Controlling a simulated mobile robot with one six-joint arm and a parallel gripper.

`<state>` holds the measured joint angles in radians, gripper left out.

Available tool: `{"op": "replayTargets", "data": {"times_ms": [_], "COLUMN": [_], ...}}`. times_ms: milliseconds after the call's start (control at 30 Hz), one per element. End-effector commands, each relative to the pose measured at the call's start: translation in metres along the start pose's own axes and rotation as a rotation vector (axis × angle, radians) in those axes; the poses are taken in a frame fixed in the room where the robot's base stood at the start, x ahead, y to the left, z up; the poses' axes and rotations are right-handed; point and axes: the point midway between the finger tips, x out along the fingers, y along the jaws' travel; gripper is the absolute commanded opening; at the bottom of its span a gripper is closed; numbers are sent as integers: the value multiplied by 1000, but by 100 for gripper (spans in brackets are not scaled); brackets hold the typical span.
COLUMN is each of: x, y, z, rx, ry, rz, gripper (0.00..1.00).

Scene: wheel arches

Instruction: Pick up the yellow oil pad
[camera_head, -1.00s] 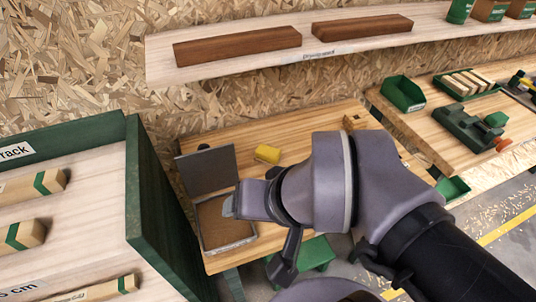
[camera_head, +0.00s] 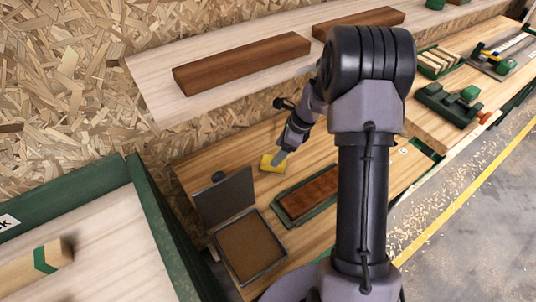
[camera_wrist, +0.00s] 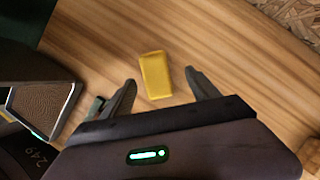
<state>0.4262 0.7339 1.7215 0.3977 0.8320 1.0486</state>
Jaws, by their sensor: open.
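The yellow oil pad (camera_head: 268,163) lies on the wooden bench near its back edge, beside the open lid of a grey case. In the wrist view the pad (camera_wrist: 155,75) lies flat, just ahead of and between the two fingertips. My gripper (camera_head: 279,157) is at the pad in the head view, with its tip close to the pad's right side. In the wrist view my gripper (camera_wrist: 160,78) is open, with a finger on each side and nothing held. I cannot tell its exact height above the bench.
An open grey case (camera_head: 285,253) with a brown inside stands at the bench's front left. A green tray (camera_head: 287,216) with a dark wood block lies to the right of the pad. A shelf (camera_head: 150,75) with wood beams runs above the bench.

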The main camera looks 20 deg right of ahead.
Motion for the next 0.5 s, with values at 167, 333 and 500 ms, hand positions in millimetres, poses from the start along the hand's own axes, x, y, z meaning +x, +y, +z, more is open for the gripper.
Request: {"op": "replayTargets", "data": {"times_ms": [167, 333, 500], "x": [29, 58, 56], "y": [4, 5, 5], "z": [-4, -4, -2], "rx": [-2, -3, -4], "ry": [1, 1, 1], "rz": [2, 2, 1], "gripper": [70, 70, 70]}}
